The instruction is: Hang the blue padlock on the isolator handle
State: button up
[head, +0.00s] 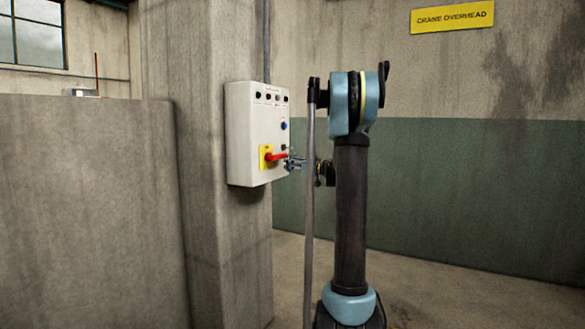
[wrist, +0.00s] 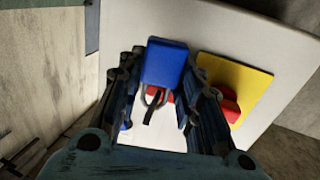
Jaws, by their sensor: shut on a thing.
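My gripper (wrist: 166,66) is shut on the blue padlock (wrist: 166,58), with one finger on each side of its body. The padlock's grey shackle (wrist: 143,97) shows below the body in the wrist view. The red isolator handle (wrist: 229,106) sits on a yellow plate (wrist: 245,82), and part of the red shows behind the shackle. I cannot tell whether the shackle is around the handle or only in front of it. In the head view my gripper (head: 294,164) is at the tip of the red handle (head: 276,157); the padlock is too small to make out there.
The handle is on a pale control box (head: 242,130) with several buttons, fixed to a concrete pillar (head: 195,215). A conduit (head: 266,40) runs up from the box. A grey concrete block (head: 85,215) stands at left. The floor (head: 430,290) at right looks clear.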

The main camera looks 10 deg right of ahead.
jog(key=o, duration=1.2)
